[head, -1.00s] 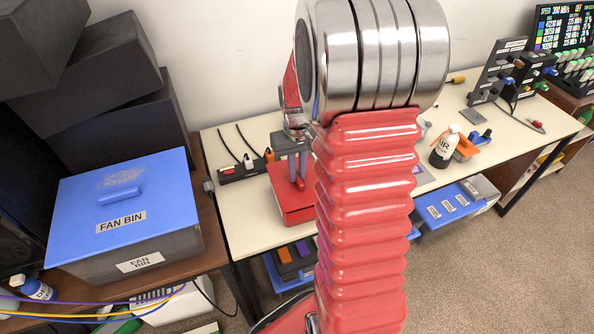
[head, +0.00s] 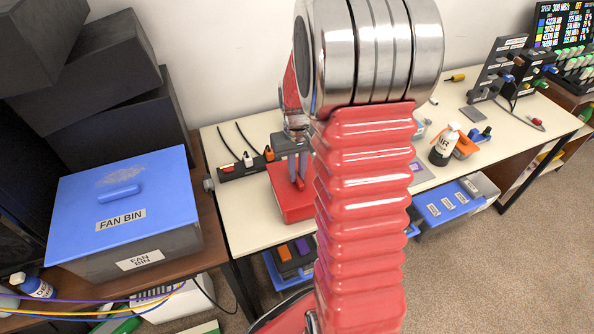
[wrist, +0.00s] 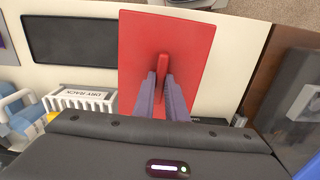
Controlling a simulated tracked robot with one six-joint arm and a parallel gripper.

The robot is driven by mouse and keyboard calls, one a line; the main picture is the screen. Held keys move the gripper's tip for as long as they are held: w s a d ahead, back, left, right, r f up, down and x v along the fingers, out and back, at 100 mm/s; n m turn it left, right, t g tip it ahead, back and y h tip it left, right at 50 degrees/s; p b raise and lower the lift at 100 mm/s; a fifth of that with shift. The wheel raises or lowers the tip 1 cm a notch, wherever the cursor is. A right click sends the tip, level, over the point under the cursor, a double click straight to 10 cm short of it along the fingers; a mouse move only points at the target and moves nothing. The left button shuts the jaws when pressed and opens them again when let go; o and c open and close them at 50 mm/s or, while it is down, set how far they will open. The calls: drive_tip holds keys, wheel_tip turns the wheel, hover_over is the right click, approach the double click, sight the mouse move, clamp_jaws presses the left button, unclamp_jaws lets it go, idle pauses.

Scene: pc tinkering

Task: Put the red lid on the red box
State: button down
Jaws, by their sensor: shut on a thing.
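The red lid (wrist: 190,40) fills the middle of the wrist view, a flat red plate with a raised red handle (wrist: 162,66). My gripper (wrist: 161,82) is shut on that handle, with one grey finger on each side. In the head view my gripper (head: 298,178) points down at the lid (head: 282,184) on the cream bench, partly behind my red arm. The red box (head: 300,217) shows only as a narrow front strip under the lid. I cannot tell whether the lid rests on it or is slightly above it.
A blue-lidded fan bin (head: 130,205) stands left on a brown table. A black power strip (head: 240,169) with plugs lies behind the lid. The wrist view shows a white dry rack (wrist: 80,100) and a dark mat (wrist: 68,40).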

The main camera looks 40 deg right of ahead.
drive_tip(key=shift+f, duration=0.35)
idle(0.3)
drive_tip(key=c, duration=2.1)
unclamp_jaws()
drive_tip(key=shift+o, duration=0.4)
drive_tip(key=o, duration=0.5)
drive_tip(key=shift+r, duration=0.1)
drive_tip(key=shift+r, duration=3.9)
